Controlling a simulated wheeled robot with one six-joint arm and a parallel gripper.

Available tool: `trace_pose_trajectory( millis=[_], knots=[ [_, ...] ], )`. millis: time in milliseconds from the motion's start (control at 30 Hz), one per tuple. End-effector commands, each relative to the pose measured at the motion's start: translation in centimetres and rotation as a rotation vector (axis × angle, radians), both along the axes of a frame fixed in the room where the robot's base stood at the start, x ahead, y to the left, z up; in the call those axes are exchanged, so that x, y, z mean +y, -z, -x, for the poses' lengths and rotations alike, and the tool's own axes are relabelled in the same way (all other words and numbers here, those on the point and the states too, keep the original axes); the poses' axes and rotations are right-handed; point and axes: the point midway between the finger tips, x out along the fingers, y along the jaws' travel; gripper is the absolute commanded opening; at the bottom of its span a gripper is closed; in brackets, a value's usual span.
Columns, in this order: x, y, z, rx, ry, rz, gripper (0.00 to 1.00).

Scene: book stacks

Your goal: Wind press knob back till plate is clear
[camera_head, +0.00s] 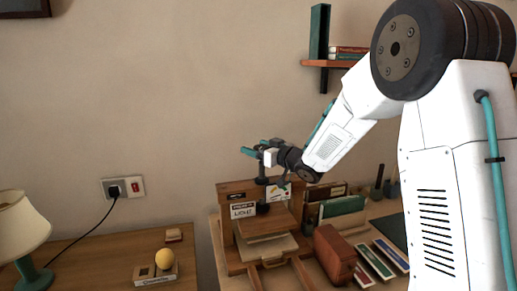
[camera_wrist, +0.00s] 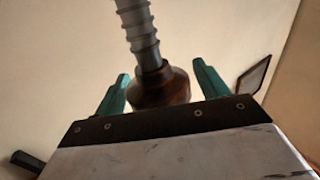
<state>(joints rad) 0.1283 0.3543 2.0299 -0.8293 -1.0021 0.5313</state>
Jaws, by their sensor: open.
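The wooden press (camera_head: 238,188) stands on the desk with a labelled front board. Its dark upright screw (camera_head: 261,172) rises above the top beam, and a dark plate or foot (camera_head: 263,208) shows below it. A pale stack (camera_head: 268,250) lies in the press; I cannot tell whether the plate touches it. My gripper (camera_head: 258,148) is at the top of the screw with teal fingers apart. In the wrist view, the brown round knob (camera_wrist: 163,90) sits between the open fingers of my gripper (camera_wrist: 160,72), with gaps visible beside it. The grey threaded screw (camera_wrist: 141,35) extends from the knob.
A brown box-like object (camera_head: 334,252), green books (camera_head: 340,207) and flat red and blue books (camera_head: 388,255) lie right of the press. A wall shelf (camera_head: 335,64) is above. A lamp (camera_head: 22,228) and a yellow ball on a block (camera_head: 165,259) are at left.

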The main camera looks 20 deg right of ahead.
Motion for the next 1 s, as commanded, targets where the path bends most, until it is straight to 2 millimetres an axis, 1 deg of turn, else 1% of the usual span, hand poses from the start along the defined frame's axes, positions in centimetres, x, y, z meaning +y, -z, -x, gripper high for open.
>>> trace_pose_trajectory(
  millis=[100, 133, 167, 200, 267, 300, 500, 667, 1000],
  knots=[
    [-0.01, 0.0, 0.01, 0.0, 0.0, 0.0, 0.73],
    [-0.01, 0.0, 0.01, 0.0, 0.0, 0.0, 0.7],
    [-0.01, 0.0, 0.02, 0.0, 0.0, 0.0, 0.62],
    [-0.02, 0.0, 0.01, 0.0, 0.0, 0.0, 0.51],
    [-0.02, 0.0, 0.02, 0.0, 0.0, 0.0, 0.34],
    [-0.02, 0.0, 0.02, 0.0, 0.0, 0.0, 0.29],
    [-0.05, -0.01, 0.03, -0.001, -0.008, -0.001, 0.29],
    [-0.02, -0.01, 0.02, -0.001, -0.052, 0.001, 0.29],
    [0.19, 0.06, 0.24, 0.0, -0.272, 0.001, 0.29]
  ],
)
